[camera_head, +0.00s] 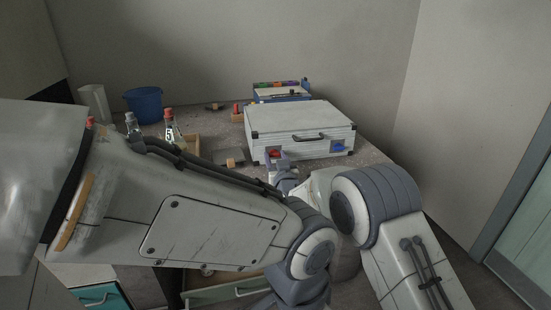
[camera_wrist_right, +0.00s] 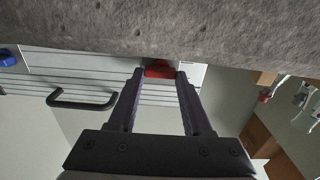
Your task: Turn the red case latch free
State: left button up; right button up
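A silver-white case (camera_head: 300,118) lies closed on the bench, with a black handle (camera_head: 308,137) on its front face. The red latch (camera_head: 274,154) is on the left of that face, and a blue latch (camera_head: 338,147) is on the right. My right gripper (camera_wrist_right: 158,74) is open in front of the red latch. In the right wrist view the red latch (camera_wrist_right: 160,69) shows between and just beyond its fingertips; I cannot tell if they touch it. The handle (camera_wrist_right: 82,98) and blue latch (camera_wrist_right: 7,57) also show there. My left gripper is not in view.
A blue bucket (camera_head: 144,104), a red-topped flask (camera_head: 170,130) and a wooden tray (camera_head: 192,145) stand left of the case. A small block (camera_head: 235,159) lies near its left corner. A blue rack (camera_head: 281,93) is behind it. Walls close in behind and right.

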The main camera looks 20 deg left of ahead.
grip_shut()
jog(key=shift+m, duration=0.3)
jog(key=m+b, duration=0.2)
jog(key=m, duration=0.1)
jog(key=shift+f+m, duration=0.1)
jog(key=shift+m, duration=0.3)
jog(key=m+b, duration=0.3)
jog(key=m, duration=0.1)
jog(key=shift+d, duration=0.1)
jog(key=m+b, duration=0.1)
jog(key=m, duration=0.2)
jog(key=m+b, duration=0.2)
jog(key=shift+w+f+m, duration=0.1)
jog(key=shift+f+m, duration=0.1)
jog(key=shift+m, duration=0.2)
jog(key=shift+d+m+b, duration=0.1)
jog(key=shift+m+b, duration=1.25)
jog(key=shift+m, duration=0.55)
jog(key=shift+r, duration=0.1)
